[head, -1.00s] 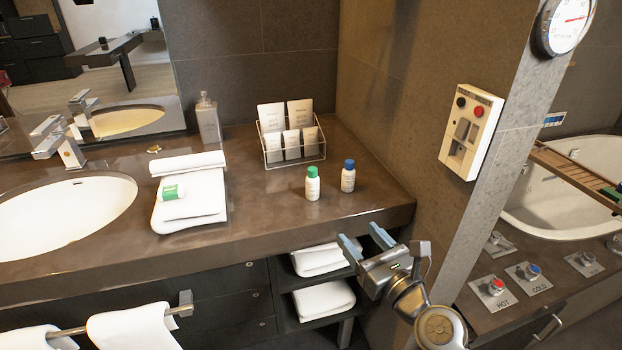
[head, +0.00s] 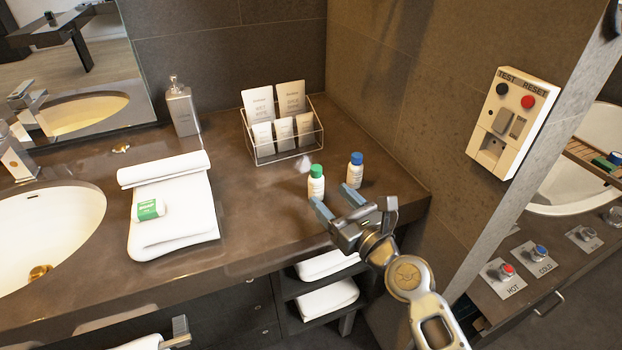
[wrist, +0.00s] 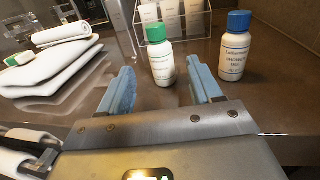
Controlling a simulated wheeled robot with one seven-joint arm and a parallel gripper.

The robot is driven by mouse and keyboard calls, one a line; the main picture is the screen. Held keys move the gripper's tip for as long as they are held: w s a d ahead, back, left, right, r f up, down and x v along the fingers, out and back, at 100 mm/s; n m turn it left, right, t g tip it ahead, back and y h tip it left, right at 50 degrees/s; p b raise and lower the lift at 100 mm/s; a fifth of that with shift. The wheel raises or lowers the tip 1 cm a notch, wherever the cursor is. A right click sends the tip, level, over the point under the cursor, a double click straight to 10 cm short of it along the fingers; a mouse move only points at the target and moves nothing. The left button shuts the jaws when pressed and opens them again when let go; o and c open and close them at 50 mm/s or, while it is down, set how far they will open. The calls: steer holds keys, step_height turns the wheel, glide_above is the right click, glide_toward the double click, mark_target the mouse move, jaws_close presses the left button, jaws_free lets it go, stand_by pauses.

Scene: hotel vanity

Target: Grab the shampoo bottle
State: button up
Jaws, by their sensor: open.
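A small white bottle with a green cap (head: 316,183) stands upright on the brown counter; I cannot read its label. It also shows in the wrist view (wrist: 161,62), between and just beyond my fingertips. A similar white bottle with a blue cap (head: 355,172) stands to its right; in the wrist view its label (wrist: 235,58) reads shower gel. My gripper (head: 336,200) is open and empty at the counter's front edge, close in front of the green-capped bottle. Its two blue fingers (wrist: 160,88) point toward that bottle without visibly holding it.
A wire rack of packets (head: 284,135) stands behind the bottles. Folded white towels (head: 172,200) with a green-and-white item lie left, beside the sink. A grey pump dispenser (head: 182,108) stands at the back. A wall (head: 400,100) bounds the counter on the right.

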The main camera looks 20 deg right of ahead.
mark_target(321, 186)
steer(key=w, duration=0.4)
steer(key=w+a, duration=0.1)
steer(key=w, duration=0.1)
steer(key=shift+w+f, duration=0.1)
steer(key=shift+w, duration=0.25)
steer(key=c, duration=1)
steer(key=shift+c, duration=0.2)
